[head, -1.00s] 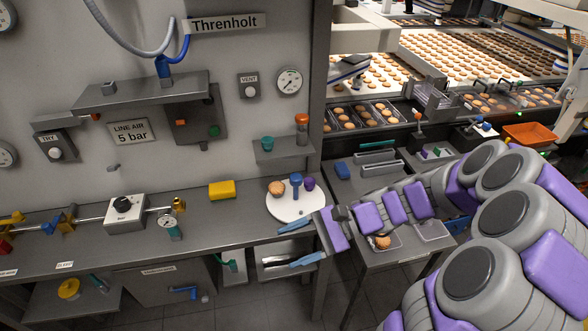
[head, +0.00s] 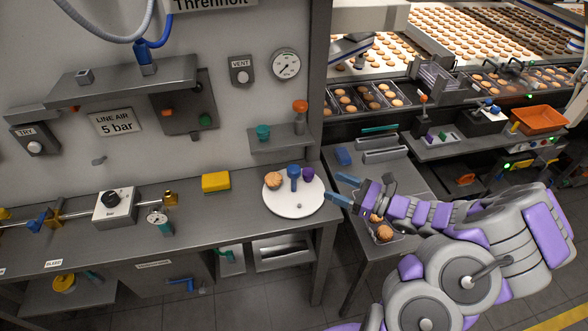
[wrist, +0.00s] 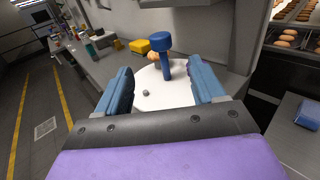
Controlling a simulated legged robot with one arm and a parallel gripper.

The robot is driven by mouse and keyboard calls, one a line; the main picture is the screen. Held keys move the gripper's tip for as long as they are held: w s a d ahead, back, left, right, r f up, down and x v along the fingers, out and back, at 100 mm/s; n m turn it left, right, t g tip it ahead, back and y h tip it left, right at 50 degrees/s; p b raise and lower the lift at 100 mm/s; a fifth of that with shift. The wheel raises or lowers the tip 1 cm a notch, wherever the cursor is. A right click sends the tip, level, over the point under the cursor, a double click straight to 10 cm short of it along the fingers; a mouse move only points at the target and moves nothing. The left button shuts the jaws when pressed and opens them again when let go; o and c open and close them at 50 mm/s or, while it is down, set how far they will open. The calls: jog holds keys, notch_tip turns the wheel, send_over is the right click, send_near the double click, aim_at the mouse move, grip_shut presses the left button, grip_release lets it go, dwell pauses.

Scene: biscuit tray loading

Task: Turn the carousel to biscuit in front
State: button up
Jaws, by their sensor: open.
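The carousel is a white round disc (head: 296,207) on the grey bench. In the head view a biscuit (head: 273,180) sits at its back left, a blue knobbed post (head: 294,174) at the back and a purple piece (head: 308,174) at the back right. A small grey peg (wrist: 146,93) stands on the bare near part. My gripper (head: 341,187) is open and empty, its blue fingers just right of the disc. In the wrist view the disc (wrist: 158,98) and blue post (wrist: 163,56) show between the fingers (wrist: 162,78); the right finger partly hides the purple piece.
A yellow block (head: 216,182) lies on the bench left of the carousel. A small shelf (head: 280,139) with a teal cup is on the wall behind. Right of my gripper, a lower side table (head: 400,170) holds a blue block (head: 343,155) and tray biscuits.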

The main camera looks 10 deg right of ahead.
aim_at(295, 168)
jog(key=b+x, duration=0.2)
jog(key=x, duration=1.2)
jog(key=shift+w, duration=0.15)
jog(key=shift+c, duration=0.5)
grip_shut()
